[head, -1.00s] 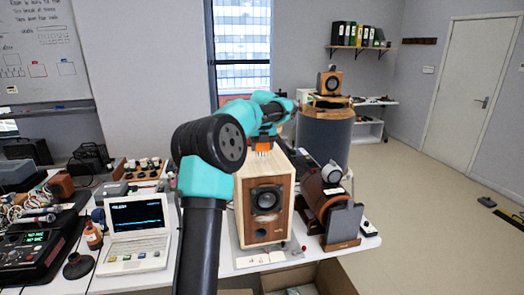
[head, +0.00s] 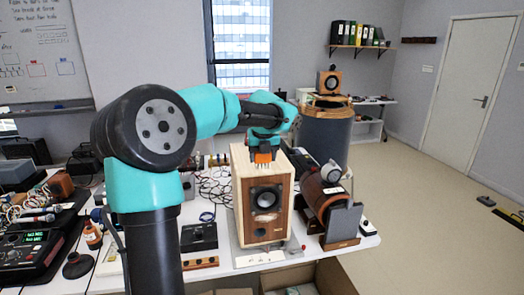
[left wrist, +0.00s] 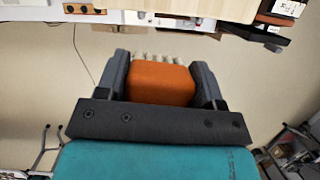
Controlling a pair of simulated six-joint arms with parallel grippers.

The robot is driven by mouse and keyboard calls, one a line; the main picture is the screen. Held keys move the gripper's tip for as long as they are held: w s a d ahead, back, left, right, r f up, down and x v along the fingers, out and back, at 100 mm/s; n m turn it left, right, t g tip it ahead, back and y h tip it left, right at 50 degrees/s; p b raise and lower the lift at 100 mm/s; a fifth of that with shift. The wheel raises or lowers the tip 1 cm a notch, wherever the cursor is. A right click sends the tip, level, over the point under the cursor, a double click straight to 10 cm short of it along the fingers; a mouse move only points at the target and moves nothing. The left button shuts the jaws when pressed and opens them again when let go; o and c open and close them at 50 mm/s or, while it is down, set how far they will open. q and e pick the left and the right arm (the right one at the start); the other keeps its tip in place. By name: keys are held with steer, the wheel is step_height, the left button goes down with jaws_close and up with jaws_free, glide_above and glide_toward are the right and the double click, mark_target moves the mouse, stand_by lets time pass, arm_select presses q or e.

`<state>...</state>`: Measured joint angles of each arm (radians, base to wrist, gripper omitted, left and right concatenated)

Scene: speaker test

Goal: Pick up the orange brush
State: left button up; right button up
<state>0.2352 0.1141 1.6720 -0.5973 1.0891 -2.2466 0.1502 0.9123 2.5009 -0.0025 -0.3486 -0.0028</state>
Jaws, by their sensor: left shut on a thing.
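My left gripper (head: 263,150) is shut on the orange brush (head: 263,156). In the left wrist view the orange body of the brush (left wrist: 160,83) sits between the two dark fingers of my left gripper (left wrist: 160,80), with its pale bristles at the far end. In the head view the bristles point down and show in front of the top of the wooden speaker box (head: 262,218). I cannot tell whether they touch it. My right gripper is not in view.
The white table (head: 345,245) holds the speaker box, a brown cylindrical device (head: 325,200) right of it, and black boxes (head: 198,237) and cables left of it. An open cardboard box (head: 330,275) stands below the front edge. Floor at right is mostly clear.

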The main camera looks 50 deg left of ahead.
arm_select(q)
steer(key=shift+s+d+r, duration=0.1)
steer(key=shift+s+d, duration=0.65)
steer(key=shift+d, duration=0.15)
steer(key=o, duration=0.4)
steer(key=c, duration=0.3)
steer(key=shift+c, duration=0.2)
